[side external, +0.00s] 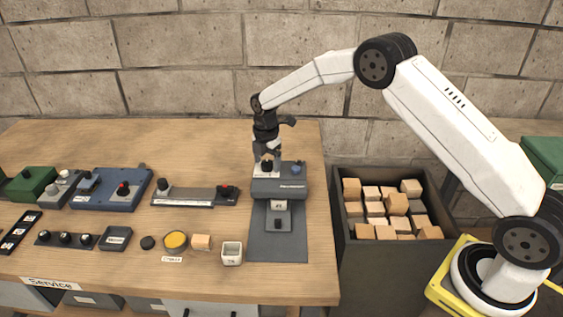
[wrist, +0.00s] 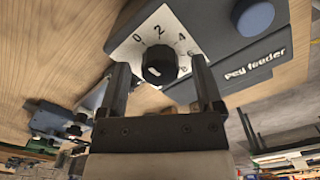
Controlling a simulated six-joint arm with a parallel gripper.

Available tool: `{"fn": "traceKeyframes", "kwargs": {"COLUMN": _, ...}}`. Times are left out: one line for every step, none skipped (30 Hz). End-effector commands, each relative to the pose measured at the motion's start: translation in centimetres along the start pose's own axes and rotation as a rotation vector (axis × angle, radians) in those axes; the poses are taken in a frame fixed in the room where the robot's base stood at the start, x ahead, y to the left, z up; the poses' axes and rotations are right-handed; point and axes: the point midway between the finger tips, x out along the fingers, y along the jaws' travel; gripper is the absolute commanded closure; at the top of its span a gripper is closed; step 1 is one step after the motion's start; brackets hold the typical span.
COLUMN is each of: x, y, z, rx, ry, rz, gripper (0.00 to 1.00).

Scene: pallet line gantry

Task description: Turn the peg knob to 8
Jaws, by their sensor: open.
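The peg knob (wrist: 158,68) is a black ribbed knob on a white dial plate (wrist: 128,47) with the numbers 0, 2, 4 and 6 legible; an 8 seems to show low on the right, partly hidden. It sits on the grey-blue peg feeder (side external: 280,187). My gripper (wrist: 160,66) is open, with one finger on each side of the knob and a gap visible at both sides. In the side view my gripper (side external: 266,154) points down at the knob (side external: 267,166). The knob's pointer direction is unclear.
A blue button (wrist: 255,17) is beside the dial on the feeder. A grey plate with a small block (side external: 278,223) lies in front. A bin of wooden blocks (side external: 385,250) is right.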

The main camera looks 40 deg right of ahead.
Motion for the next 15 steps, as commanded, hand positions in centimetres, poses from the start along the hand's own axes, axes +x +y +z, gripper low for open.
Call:
{"fn": "traceKeyframes", "kwargs": {"x": 0.0, "y": 0.0, "z": 0.0, "rx": 0.0, "ry": 0.0, "rz": 0.0, "gripper": 0.16}}
{"fn": "traceKeyframes", "kwargs": {"x": -0.01, "y": 0.0, "z": 0.0, "rx": 0.0, "ry": 0.0, "rz": 0.0, "gripper": 0.16}}
{"fn": "traceKeyframes", "kwargs": {"x": -0.01, "y": 0.0, "z": 0.0, "rx": 0.0, "ry": 0.0, "rz": 0.0, "gripper": 0.16}}
{"fn": "traceKeyframes", "kwargs": {"x": -0.01, "y": 0.0, "z": 0.0, "rx": 0.0, "ry": 0.0, "rz": 0.0, "gripper": 0.25}}
{"fn": "traceKeyframes", "kwargs": {"x": -0.02, "y": 0.0, "z": 0.0, "rx": 0.0, "ry": 0.0, "rz": 0.0, "gripper": 0.35}}
{"fn": "traceKeyframes", "kwargs": {"x": -0.02, "y": 0.0, "z": 0.0, "rx": 0.0, "ry": 0.0, "rz": 0.0, "gripper": 0.47}}
{"fn": "traceKeyframes", "kwargs": {"x": -0.02, "y": 0.0, "z": 0.0, "rx": 0.0, "ry": 0.0, "rz": 0.0, "gripper": 0.57}}
{"fn": "traceKeyframes", "kwargs": {"x": -0.02, "y": 0.0, "z": 0.0, "rx": 0.0, "ry": 0.0, "rz": 0.0, "gripper": 0.66}}
{"fn": "traceKeyframes", "kwargs": {"x": -0.03, "y": 0.0, "z": 0.0, "rx": 0.0, "ry": 0.0, "rz": 0.0, "gripper": 0.79}}
{"fn": "traceKeyframes", "kwargs": {"x": -0.03, "y": 0.0, "z": 0.0, "rx": 0.0, "ry": 0.0, "rz": 0.0, "gripper": 0.89}}
{"fn": "traceKeyframes", "kwargs": {"x": -0.03, "y": -0.01, "z": 0.0, "rx": 0.0, "ry": 0.0, "rz": 0.0, "gripper": 0.98}}
{"fn": "traceKeyframes", "kwargs": {"x": -0.03, "y": -0.01, "z": 0.0, "rx": 0.0, "ry": 0.0, "rz": -0.001, "gripper": 1.0}}
{"fn": "traceKeyframes", "kwargs": {"x": -0.03, "y": -0.01, "z": 0.0, "rx": 0.0, "ry": 0.0, "rz": -0.001, "gripper": 1.0}}
{"fn": "traceKeyframes", "kwargs": {"x": -0.04, "y": -0.01, "z": 0.0, "rx": 0.0, "ry": 0.0, "rz": -0.001, "gripper": 1.0}}
{"fn": "traceKeyframes", "kwargs": {"x": -0.04, "y": -0.01, "z": 0.0, "rx": 0.001, "ry": 0.0, "rz": -0.001, "gripper": 1.0}}
